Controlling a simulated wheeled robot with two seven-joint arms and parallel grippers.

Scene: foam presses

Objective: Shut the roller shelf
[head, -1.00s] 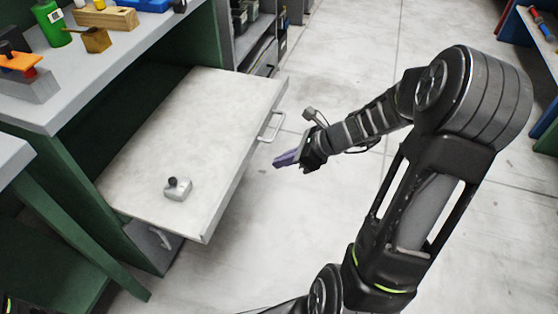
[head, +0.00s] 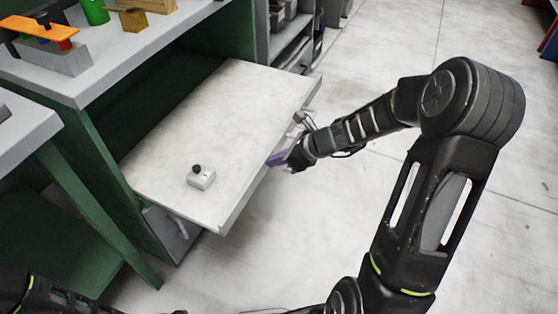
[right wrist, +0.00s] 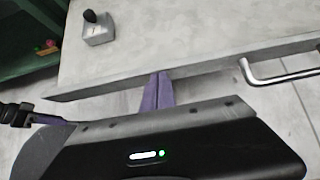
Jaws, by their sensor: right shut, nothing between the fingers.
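The roller shelf (head: 235,120) is a pale grey flat board pulled out from under the green-framed bench. Its front edge faces right in the head view and runs across the right wrist view (right wrist: 210,66). A metal handle (right wrist: 280,77) is on that front edge, right of my fingers in the wrist view. My right gripper (head: 274,159) has purple fingers, shut and empty. Their tips (right wrist: 158,82) are at the shelf's front edge, touching or very near it; I cannot tell which.
A small grey block with a black knob (head: 201,178) sits on the shelf. The bench top (head: 150,50) above carries an orange-topped fixture (head: 45,45), a green bottle (head: 95,10) and wooden blocks. The floor (head: 400,190) right of the shelf is clear.

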